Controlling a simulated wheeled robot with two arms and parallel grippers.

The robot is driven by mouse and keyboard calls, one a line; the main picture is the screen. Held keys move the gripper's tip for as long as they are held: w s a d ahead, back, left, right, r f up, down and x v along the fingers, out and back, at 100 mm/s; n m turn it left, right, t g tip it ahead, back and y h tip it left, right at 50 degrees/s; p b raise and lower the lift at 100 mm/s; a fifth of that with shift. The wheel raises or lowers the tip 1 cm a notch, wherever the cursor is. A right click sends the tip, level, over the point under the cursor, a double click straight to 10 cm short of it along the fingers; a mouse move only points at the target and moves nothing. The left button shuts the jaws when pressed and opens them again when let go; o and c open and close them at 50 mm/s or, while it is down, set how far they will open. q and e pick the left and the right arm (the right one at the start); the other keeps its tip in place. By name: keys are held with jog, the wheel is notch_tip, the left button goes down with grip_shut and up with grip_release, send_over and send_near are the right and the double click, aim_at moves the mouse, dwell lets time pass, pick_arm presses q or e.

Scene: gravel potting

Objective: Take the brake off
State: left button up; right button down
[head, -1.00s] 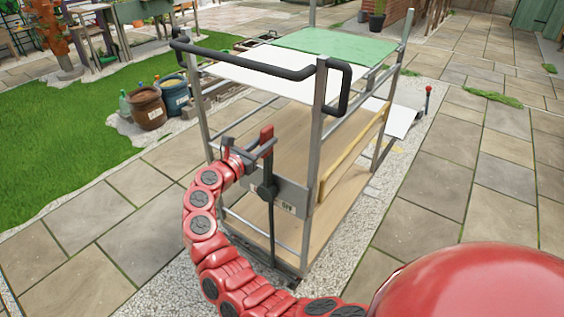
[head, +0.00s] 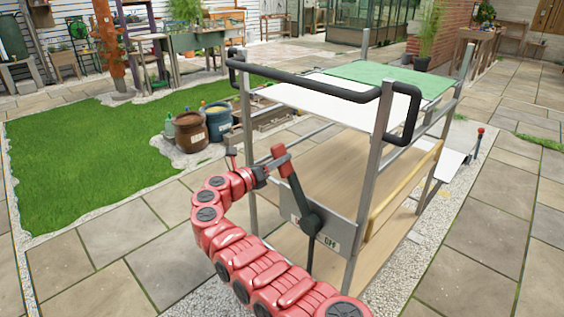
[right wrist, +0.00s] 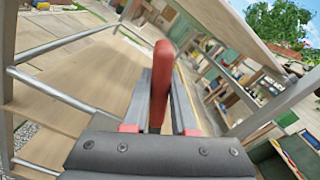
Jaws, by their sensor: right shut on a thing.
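The brake lever (head: 291,187) is a dark bar with a red handle (head: 280,156), on a grey plate (head: 345,232) at the near end of the cart (head: 372,170). It leans up and left from its dark pivot (head: 312,222). A label reading OFF (head: 330,243) is on the plate's right part; another label at the left is partly hidden by the lever. My right gripper (head: 270,168) is shut on the lever near its red handle. The right wrist view shows the red handle (right wrist: 160,85) between the two fingers. My left gripper is out of view.
A black push handle (head: 310,86) runs above the lever. The cart has a white and green top (head: 385,75) and wooden shelves. Pots (head: 190,131) stand on gravel at the left, beside grass (head: 80,165). Paving to the right is mostly clear.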

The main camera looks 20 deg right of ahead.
jog(key=shift+a+f, duration=0.1)
jog(key=shift+f, duration=0.05)
jog(key=c, duration=0.7)
grip_release()
jog(key=shift+w, duration=0.15)
jog(key=shift+a, duration=0.1)
jog(key=p+v, duration=0.1)
jog(key=v, duration=1.6)
jog(key=shift+a, duration=0.1)
